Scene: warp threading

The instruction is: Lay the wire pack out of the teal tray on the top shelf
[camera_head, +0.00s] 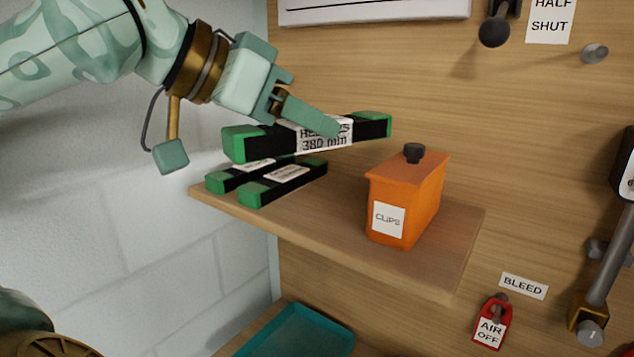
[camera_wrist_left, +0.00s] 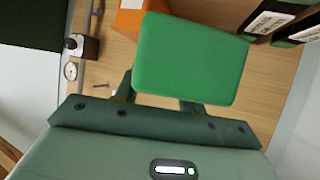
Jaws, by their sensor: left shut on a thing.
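My left gripper (camera_head: 312,120) is shut on a long black wire pack (camera_head: 262,147) with green ends and a white label reading "380 mm". The pack is held roughly level over the left part of the wooden shelf (camera_head: 335,235), above two smaller-looking packs. In the left wrist view, the held pack's green end (camera_wrist_left: 190,60) fills the middle between the fingers. The teal tray (camera_head: 300,332) is low at the bottom of the head view; the part in view looks empty. My right gripper is not in view.
Two black packs with green ends (camera_head: 285,184) (camera_head: 226,180) lie side by side on the shelf's left. An orange clips box (camera_head: 405,195) with a black knob stands right of them. Bare shelf lies between and in front. A red "AIR OFF" tag (camera_head: 490,325) hangs at the lower right.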

